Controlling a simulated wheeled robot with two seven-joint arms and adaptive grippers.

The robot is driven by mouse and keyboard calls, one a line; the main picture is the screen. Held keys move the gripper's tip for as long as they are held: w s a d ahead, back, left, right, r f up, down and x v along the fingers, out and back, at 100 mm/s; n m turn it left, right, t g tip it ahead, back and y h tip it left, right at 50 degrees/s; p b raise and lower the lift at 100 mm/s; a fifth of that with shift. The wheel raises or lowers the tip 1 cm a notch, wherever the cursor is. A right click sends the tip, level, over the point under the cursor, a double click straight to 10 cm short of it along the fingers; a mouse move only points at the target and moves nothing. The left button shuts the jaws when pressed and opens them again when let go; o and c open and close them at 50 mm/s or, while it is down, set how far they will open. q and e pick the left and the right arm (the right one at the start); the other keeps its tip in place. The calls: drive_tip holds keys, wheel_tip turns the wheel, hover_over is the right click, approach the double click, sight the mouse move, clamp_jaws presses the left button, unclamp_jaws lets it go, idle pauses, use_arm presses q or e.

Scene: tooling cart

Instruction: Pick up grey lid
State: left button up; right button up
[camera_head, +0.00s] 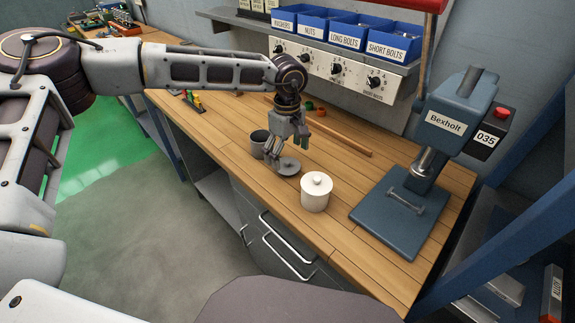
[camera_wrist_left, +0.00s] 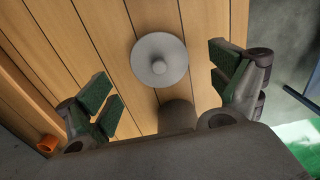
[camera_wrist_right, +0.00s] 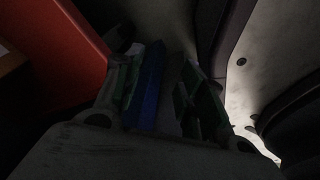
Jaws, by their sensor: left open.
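The grey lid (camera_head: 288,166) is a flat disc with a small knob, lying on the wooden top next to a dark grey pot (camera_head: 258,146). In the left wrist view the lid (camera_wrist_left: 159,60) lies between and beyond my open fingers, with the pot (camera_wrist_left: 177,115) nearer my wrist. My left gripper (camera_head: 284,150) is open and empty, pointing down just above the lid; it shows no contact. The left wrist view shows both its fingers (camera_wrist_left: 166,80) wide apart. My right gripper (camera_wrist_right: 165,92) shows only in its dark wrist view, with something blue between or behind its fingers.
A white lidded jar (camera_head: 316,194) stands close to the right of the lid. A blue press (camera_head: 400,215) stands farther right. A wooden rod (camera_head: 340,143) and small coloured parts lie behind. Blue bins (camera_head: 345,36) sit on a shelf above. The bench front edge is near.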

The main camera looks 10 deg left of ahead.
sight(287, 162)
use_arm(q)
drive_tip(key=shift+f, duration=1.8)
drive_tip(key=c, duration=0.9)
